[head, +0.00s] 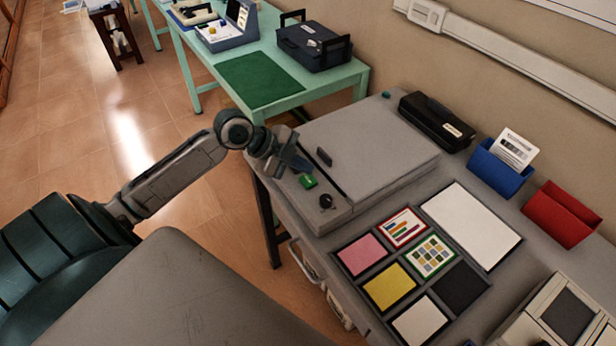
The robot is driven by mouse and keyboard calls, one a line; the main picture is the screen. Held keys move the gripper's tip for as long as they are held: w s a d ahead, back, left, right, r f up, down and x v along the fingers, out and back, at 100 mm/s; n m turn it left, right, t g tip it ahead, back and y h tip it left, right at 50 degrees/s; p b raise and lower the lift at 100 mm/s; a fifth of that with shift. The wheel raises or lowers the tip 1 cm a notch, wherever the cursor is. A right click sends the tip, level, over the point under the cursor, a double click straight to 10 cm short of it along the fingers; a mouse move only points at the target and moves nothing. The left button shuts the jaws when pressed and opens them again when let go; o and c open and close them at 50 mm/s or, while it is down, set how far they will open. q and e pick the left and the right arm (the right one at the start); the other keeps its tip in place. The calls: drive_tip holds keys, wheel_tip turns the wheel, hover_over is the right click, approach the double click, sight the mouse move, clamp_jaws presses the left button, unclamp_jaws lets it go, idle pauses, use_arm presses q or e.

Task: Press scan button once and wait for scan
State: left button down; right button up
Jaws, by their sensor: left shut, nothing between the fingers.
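A flat grey scanner (375,150) with its lid down stands on the grey table in the middle of the head view. A green button (308,181) sits on its front left strip, beside a round black knob (326,202). No label on the button can be read. My left gripper (298,164) is shut and empty, just above and behind the green button in the picture. I cannot tell whether its fingertips touch the scanner. My right gripper is not in view.
Colored cards and a white sheet (470,226) lie in front of the scanner. A black device (437,120), a blue holder (499,168) and a red holder (561,214) line the wall side. A green table (340,82) with a black case (314,47) stands behind.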

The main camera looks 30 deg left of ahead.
sight(302, 180)
use_arm(q)
wheel_tip(302, 180, up, 4)
drive_tip(key=shift+r+p, duration=0.1)
drive_tip(key=shift+p, duration=1.15)
